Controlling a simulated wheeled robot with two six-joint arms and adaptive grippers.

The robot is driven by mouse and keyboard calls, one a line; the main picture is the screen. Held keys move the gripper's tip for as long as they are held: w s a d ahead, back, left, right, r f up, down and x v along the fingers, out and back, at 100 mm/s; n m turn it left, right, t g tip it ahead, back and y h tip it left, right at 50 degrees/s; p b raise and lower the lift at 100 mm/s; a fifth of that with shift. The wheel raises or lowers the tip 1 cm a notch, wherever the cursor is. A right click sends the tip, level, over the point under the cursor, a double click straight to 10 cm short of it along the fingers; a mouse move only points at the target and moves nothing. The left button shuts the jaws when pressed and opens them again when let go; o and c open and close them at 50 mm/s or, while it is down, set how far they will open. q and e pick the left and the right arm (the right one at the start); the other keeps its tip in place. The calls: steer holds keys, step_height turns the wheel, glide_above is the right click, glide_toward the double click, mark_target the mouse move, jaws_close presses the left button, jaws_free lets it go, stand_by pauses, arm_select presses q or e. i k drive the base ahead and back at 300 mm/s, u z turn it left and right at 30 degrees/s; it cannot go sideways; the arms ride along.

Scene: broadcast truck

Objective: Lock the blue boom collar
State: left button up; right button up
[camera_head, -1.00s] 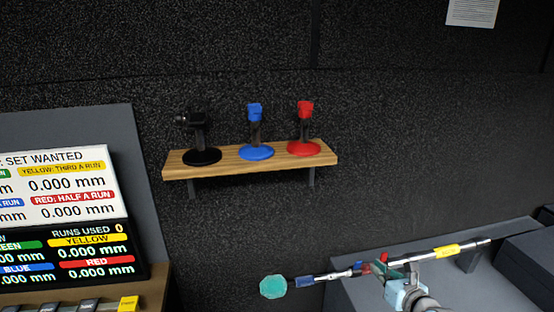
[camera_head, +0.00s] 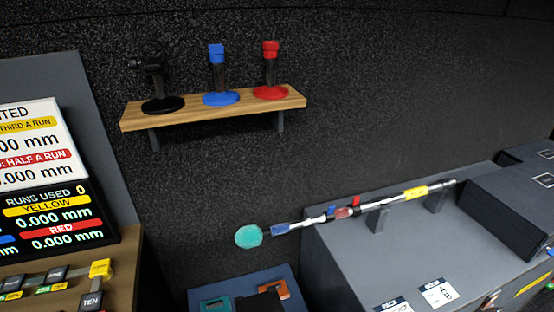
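The boom (camera_head: 387,201) is a thin pale pole lying slantwise over a grey bench, with a teal disc (camera_head: 248,236) at its left end. The blue boom collar (camera_head: 331,211) is a small blue piece standing up on the pole. It is too small to tell whether it is locked. A similar red piece (camera_head: 356,201) stands just to its right. Blue, red and yellow bands mark the pole. Neither of my grippers is in the head view.
Grey supports (camera_head: 378,219) hold the boom over the bench (camera_head: 415,257). A wooden shelf (camera_head: 213,112) on the wall holds black, blue and red stands. A readout screen (camera_head: 45,215) and a button desk (camera_head: 120,275) are at left. A blue tray (camera_head: 232,284) sits below the disc.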

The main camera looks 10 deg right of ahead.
mark_target(331, 210)
steer(key=k, duration=1.15)
steer(key=z, duration=0.9)
steer(key=i, duration=0.85)
steer(key=u, duration=0.65)
steer(key=i, duration=0.45)
steer(key=u, duration=0.5)
